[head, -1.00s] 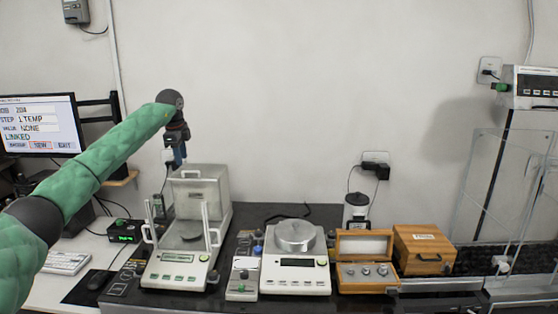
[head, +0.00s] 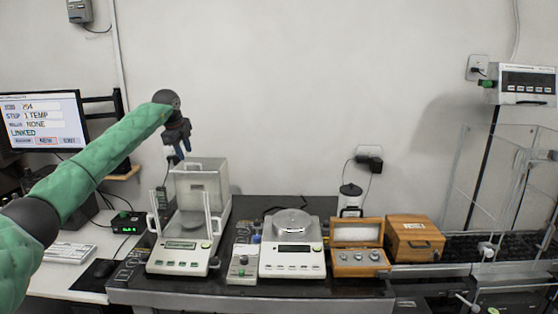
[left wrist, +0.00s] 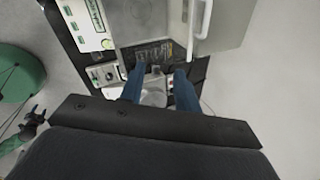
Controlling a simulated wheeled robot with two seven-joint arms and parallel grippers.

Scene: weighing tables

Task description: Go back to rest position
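My left gripper (head: 179,151) hangs from the raised green left arm, against the wall and above the back of the left balance. In the left wrist view its two blue fingers (left wrist: 158,88) are apart with nothing held between them; a balance lies well beyond them. A small dark claw-like shape (left wrist: 33,124) beside a green padded part at the left of that view looks like my right gripper. The right arm does not show in the head view.
The dark table holds the left balance with a clear draft shield (head: 180,258), a second balance (head: 292,262), an open wooden weight box (head: 360,262) and a closed wooden box (head: 414,237). A monitor (head: 42,120) stands left. A clear enclosure (head: 480,180) stands right.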

